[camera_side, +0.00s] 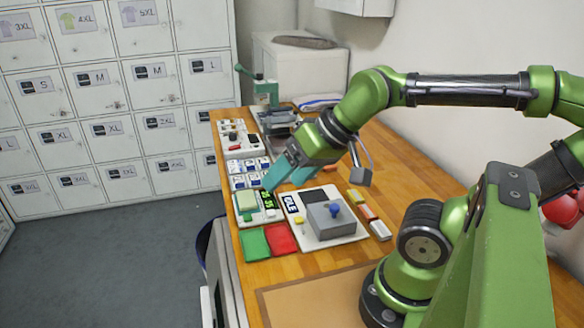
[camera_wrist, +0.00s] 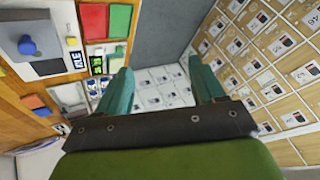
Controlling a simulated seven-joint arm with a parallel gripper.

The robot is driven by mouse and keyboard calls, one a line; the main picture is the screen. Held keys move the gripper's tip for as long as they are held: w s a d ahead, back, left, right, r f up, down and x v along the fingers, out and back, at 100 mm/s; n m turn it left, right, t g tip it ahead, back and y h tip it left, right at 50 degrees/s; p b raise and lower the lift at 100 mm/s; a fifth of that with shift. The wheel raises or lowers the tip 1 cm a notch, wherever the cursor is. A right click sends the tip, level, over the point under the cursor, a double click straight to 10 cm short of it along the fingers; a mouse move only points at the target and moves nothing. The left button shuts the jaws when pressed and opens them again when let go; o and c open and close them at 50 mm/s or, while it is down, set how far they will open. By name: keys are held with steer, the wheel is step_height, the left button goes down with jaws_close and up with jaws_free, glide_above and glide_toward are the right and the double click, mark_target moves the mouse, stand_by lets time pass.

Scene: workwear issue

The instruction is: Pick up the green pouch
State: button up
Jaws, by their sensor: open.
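A flat green square (camera_side: 255,245), which looks like the green pouch, lies on the wooden table near its left edge. A red square (camera_side: 280,238) lies against its right side. In the wrist view the green square (camera_wrist: 120,20) is at the top, left of centre, beside the red square (camera_wrist: 95,20). My gripper (camera_side: 286,180) is open, with teal fingers pointing down over the table, farther back than the green square and above it. In the wrist view its fingers (camera_wrist: 162,82) are spread, with nothing between them. The green square lies outside the finger gap.
A grey box with a blue knob (camera_side: 334,218) stands right of the squares. A device with a green display (camera_side: 267,200) stands behind them. Several small coloured blocks (camera_side: 368,211) lie farther right. A green press (camera_side: 265,95) stands at the back. Lockers (camera_side: 100,100) line the wall.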

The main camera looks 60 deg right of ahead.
steer(key=shift+o, duration=1)
steer(key=m+g+h, duration=0.3)
steer(key=m+g, duration=0.2)
steer(key=g, duration=0.1)
glide_above(246, 198)
steer(key=s+a, duration=0.2)
step_height(246, 198, down, 7)
steer(key=f, duration=0.5)
steer(key=w+d+f, duration=0.1)
steer(key=f, duration=0.5)
steer(key=d+f, duration=0.1)
steer(key=f, duration=0.4)
steer(key=shift+w+f, duration=0.15)
steer(key=shift+w, duration=0.2)
